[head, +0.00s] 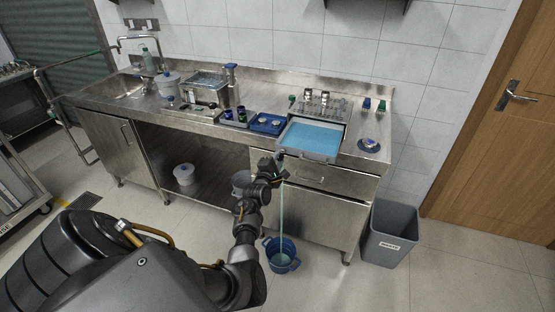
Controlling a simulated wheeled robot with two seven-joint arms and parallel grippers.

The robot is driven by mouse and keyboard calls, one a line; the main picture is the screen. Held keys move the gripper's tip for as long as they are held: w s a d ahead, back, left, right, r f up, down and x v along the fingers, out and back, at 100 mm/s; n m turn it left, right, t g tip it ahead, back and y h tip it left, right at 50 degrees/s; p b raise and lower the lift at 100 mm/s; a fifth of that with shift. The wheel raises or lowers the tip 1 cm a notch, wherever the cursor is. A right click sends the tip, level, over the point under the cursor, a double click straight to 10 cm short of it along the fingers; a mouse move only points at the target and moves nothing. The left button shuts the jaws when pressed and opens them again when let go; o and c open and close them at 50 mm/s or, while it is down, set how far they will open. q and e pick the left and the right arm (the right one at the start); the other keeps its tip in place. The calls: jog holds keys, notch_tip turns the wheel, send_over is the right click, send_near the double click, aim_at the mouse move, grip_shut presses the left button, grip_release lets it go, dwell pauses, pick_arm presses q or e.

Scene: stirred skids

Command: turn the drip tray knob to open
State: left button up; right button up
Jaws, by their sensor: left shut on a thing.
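The drip tray (312,137) is a metal tray filled with blue liquid at the front edge of the steel counter. Its knob is at the tray's front left corner, mostly hidden by my left gripper (279,158). The left gripper is shut on the knob. A thin pale blue stream (281,215) runs straight down from just below the gripper into a blue bucket (282,262) on the floor. My right gripper is out of view.
A grey waste bin (391,236) stands on the floor to the right. White buckets (185,173) sit on the lower shelf.

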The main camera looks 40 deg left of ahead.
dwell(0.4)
pick_arm(q)
jog(key=o, duration=1)
jog(key=b+v, duration=0.1)
jog(key=v, duration=1)
